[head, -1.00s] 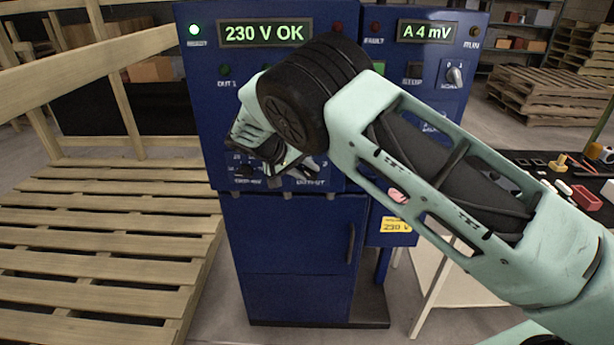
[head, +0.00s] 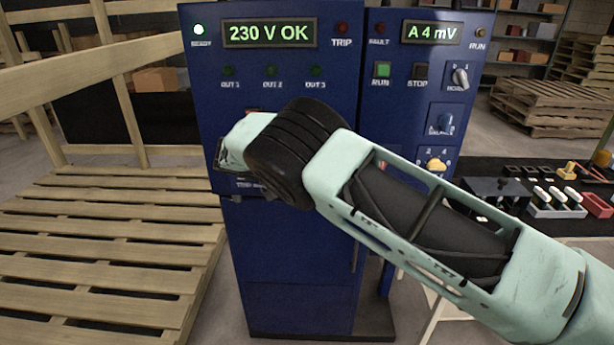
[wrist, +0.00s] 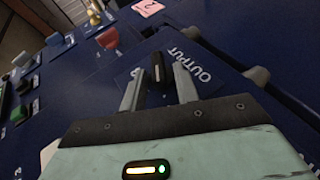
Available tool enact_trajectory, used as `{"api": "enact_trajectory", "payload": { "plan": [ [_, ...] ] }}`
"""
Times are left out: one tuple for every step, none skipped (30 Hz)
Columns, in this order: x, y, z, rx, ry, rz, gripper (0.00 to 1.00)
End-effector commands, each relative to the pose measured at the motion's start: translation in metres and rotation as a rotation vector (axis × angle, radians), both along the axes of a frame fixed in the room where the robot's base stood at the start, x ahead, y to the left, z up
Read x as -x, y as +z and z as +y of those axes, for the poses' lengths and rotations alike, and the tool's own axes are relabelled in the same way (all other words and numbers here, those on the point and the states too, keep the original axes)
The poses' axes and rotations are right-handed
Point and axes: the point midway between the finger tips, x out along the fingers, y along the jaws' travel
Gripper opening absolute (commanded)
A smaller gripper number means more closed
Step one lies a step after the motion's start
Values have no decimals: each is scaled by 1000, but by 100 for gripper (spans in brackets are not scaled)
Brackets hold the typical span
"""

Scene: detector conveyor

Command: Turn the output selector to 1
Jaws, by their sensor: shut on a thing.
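The numbers around the knob cannot be read. In the head view my arm hides the selector and the fingers. The blue cabinet's display (head: 268,33) reads 230 V OK. The lamps OUT 1 (head: 229,71), OUT 2 (head: 270,71) and OUT 3 (head: 315,71) look dark.
A slatted wooden pallet (head: 100,235) lies left. A black bench (head: 480,172) with small parts stands right.

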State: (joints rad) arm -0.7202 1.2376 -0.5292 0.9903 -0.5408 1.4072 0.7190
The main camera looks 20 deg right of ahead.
Motion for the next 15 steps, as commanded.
{"api": "enact_trajectory", "payload": {
  "plan": [
    [0,0,1,-1,2,0,8],
    [0,0,1,-1,2,0,8],
    [0,0,1,-1,2,0,8],
    [0,-1,1,-1,2,0,35],
    [0,0,1,-1,2,0,35],
    [0,0,1,-1,2,0,35],
    [0,0,0,-1,2,0,35],
    [0,0,0,-1,2,0,35],
    [0,0,0,-1,1,1,35],
    [0,0,0,-1,1,1,35],
    [0,0,0,-1,1,1,35],
    [0,0,0,-1,0,0,35],
    [0,0,1,-1,1,0,35],
    [0,0,2,-1,1,0,35],
    [0,1,4,-1,2,-1,35]
  ]
}}
